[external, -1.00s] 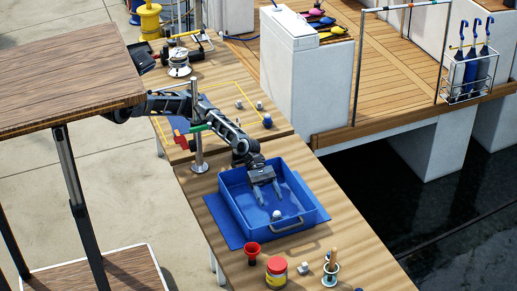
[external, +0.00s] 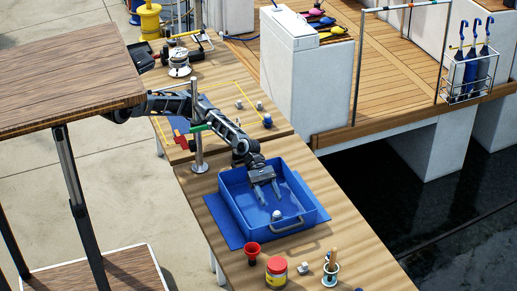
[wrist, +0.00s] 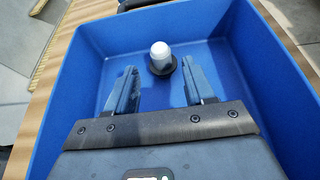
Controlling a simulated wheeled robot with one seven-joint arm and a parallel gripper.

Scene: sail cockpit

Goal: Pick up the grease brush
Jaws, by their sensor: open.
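A wooden-handled item (external: 334,258), which may be the grease brush, stands upright in a small light holder (external: 330,275) at the table's near end. It is too small for me to be sure. My gripper (external: 268,198) is open and points down into the blue bin (external: 300,225), well apart from that item. In the wrist view my two fingers (wrist: 161,80) are spread, with nothing between them. A white-topped piece with a dark base (wrist: 161,58) sits on the bin floor just beyond the fingertips. It also shows in the external view (external: 277,215).
A red funnel-like cup (external: 252,249), a yellow jar with a red lid (external: 276,272) and a small pale block (external: 303,268) stand near the holder. The bin walls surround my fingers. A metal post (external: 197,145) rises beside my arm.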

